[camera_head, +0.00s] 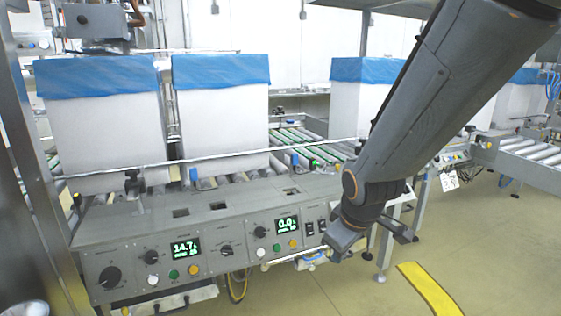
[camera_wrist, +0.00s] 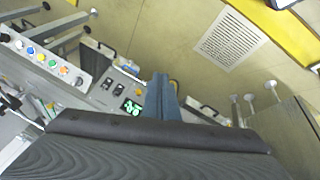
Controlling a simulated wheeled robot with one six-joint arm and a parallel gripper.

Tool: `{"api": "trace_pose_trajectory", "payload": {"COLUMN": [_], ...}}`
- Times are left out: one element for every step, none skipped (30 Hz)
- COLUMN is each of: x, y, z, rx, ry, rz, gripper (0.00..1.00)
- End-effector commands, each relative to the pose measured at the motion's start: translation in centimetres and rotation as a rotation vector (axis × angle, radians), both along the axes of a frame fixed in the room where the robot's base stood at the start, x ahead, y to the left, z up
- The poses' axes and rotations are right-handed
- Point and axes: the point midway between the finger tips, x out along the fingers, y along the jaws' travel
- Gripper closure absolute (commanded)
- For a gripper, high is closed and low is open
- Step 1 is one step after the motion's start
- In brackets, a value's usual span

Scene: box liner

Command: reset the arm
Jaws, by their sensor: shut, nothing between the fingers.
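My arm comes in from the upper right of the head view and reaches down in front of the machine. My gripper (camera_head: 343,243) hangs at its lower end, beside the right end of the control panel (camera_head: 215,250). It is shut and empty. In the wrist view my gripper (camera_wrist: 161,85) points away from the camera as a narrow closed shape, with part of the control panel (camera_wrist: 118,88) behind it. The floor shows beyond it. I cannot tell from these views whether the gripper touches the panel.
White boxes with blue liners (camera_head: 105,125) (camera_head: 221,120) stand on the roller conveyor behind the panel. A third lined box (camera_head: 357,108) is partly behind my arm. More rollers (camera_head: 530,150) run at the right. The floor (camera_head: 470,235) at lower right is open, with a yellow strip (camera_head: 430,290).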

Motion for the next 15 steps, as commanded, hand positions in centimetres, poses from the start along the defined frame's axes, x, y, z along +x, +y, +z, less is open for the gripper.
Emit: {"api": "trace_pose_trajectory", "payload": {"x": [-2.2, -3.4, -4.9, -5.9, -7.0, -8.2, -9.1, -10.0, -11.0, -11.8, -12.6, -13.6, -14.4, -15.1, -16.0], "y": [0.6, 0.8, 1.0, 1.2, 1.4, 1.6, 1.8, 1.9, 2.1, 2.2, 2.4, 2.5, 2.7, 2.8, 3.0], "z": [0.8, 1.1, 1.4, 1.6, 1.8, 2.1, 2.3, 2.5, 2.8, 2.9, 3.1, 3.3, 3.5, 3.7, 3.9], "rx": [0.024, 0.037, 0.051, 0.061, 0.068, 0.078, 0.084, 0.09, 0.098, 0.102, 0.106, 0.112, 0.115, 0.118, 0.122], "ry": [0.046, 0.077, 0.113, 0.139, 0.163, 0.193, 0.214, 0.234, 0.259, 0.277, 0.296, 0.319, 0.335, 0.351, 0.373], "rz": [-0.059, -0.095, -0.139, -0.169, -0.196, -0.23, -0.253, -0.275, -0.302, -0.323, -0.342, -0.366, -0.384, -0.401, -0.423], "gripper": [1.0, 1.0, 1.0, 1.0, 1.0, 1.0, 1.0, 1.0, 1.0, 1.0, 1.0, 1.0, 1.0, 1.0, 1.0]}}
